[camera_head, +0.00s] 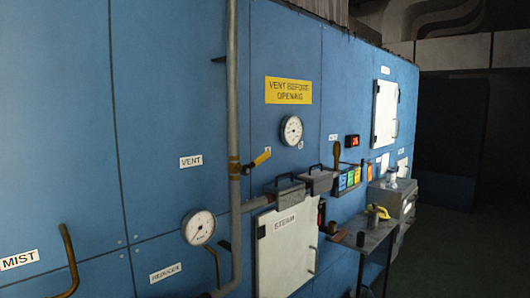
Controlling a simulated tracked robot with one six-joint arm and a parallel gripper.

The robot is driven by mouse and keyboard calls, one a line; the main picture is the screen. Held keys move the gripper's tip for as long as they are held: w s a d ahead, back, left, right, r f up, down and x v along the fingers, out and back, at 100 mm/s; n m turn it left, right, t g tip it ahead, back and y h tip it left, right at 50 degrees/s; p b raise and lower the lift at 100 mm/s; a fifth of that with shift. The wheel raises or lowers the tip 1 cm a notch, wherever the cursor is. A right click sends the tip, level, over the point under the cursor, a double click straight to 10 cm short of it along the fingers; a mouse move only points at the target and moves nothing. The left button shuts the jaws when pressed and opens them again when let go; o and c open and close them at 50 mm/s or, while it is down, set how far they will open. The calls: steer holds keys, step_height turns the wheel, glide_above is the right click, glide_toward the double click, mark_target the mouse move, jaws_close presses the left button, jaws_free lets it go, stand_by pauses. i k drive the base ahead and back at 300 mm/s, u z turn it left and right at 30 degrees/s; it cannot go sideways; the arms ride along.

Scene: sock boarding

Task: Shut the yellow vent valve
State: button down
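The yellow vent valve lever (261,158) sits on the right side of a vertical grey pipe (234,90), near the picture's middle. The lever sticks out to the right and slightly up, crosswise to the pipe. A white VENT label (190,162) is on the blue wall to the left of the pipe. A yellow sign (288,90) reading "VENT BEFORE OPENING" is above and right of the lever. My gripper is not in view.
A round gauge (199,227) is below left of the lever, another (291,130) to its right. A white STEAM door (286,245) is below. A bench (368,235) with a yellow item projects at right. A brass-coloured bent bar (69,260) stands by the MIST label.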

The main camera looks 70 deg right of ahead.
mark_target(246, 170)
steer(key=z, duration=0.3)
steer(key=k, duration=0.7)
steer(key=z, duration=0.55)
steer(key=k, duration=0.6)
steer(key=z, duration=0.45)
steer(key=i, duration=1.45)
steer(key=u, duration=0.5)
